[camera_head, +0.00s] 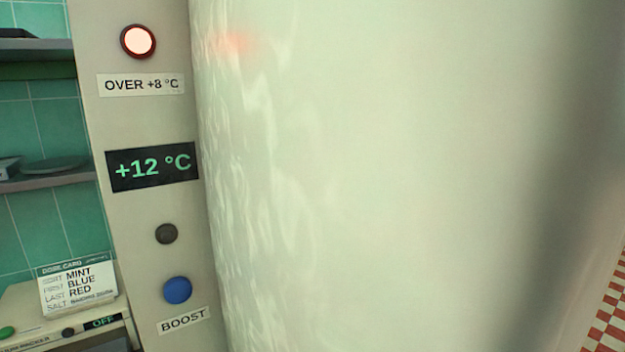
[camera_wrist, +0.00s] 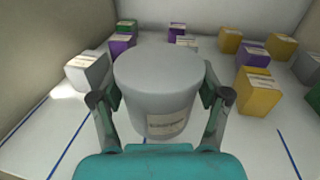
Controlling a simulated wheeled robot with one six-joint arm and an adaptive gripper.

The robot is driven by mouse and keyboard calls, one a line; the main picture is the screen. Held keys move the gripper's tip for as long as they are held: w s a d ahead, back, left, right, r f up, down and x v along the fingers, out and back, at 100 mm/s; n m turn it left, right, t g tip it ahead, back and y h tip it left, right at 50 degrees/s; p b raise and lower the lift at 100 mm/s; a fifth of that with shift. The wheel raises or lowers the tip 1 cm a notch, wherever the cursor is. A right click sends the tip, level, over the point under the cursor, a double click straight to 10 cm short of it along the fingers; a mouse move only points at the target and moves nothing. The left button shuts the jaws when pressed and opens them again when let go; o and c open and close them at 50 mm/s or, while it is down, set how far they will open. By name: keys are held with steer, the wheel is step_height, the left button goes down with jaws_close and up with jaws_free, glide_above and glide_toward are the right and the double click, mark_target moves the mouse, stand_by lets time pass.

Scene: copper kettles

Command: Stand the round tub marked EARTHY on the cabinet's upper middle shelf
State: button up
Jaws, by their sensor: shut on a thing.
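A round grey tub (camera_wrist: 158,75) with a flat lid is in the middle of the wrist view. Its pale label faces the camera, but the lettering is too blurred to read surely. My gripper (camera_wrist: 161,98) is shut on the tub, one finger on each side, and the tub looks upright. Below and behind it is a pale shelf floor (camera_wrist: 55,135) with blue lines. I cannot tell whether the tub touches this floor, or which shelf it is. In the head view the cabinet front (camera_head: 160,270) shows, but neither the tub nor my gripper does.
Around the tub stand a white box (camera_wrist: 88,72), yellow boxes (camera_wrist: 257,92), purple boxes (camera_wrist: 253,55) and green boxes (camera_wrist: 285,45). The cabinet panel has a lit red lamp (camera_head: 138,41), a +12 °C display (camera_head: 153,166) and a blue BOOST button (camera_head: 177,290). A streaked pale surface fills the head view's middle.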

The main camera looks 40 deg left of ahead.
steer(key=shift+f, duration=2.95)
steer(key=shift+f, duration=0.1)
steer(key=o, duration=1.3)
steer(key=shift+o, duration=0.2)
steer(key=v, duration=1.2)
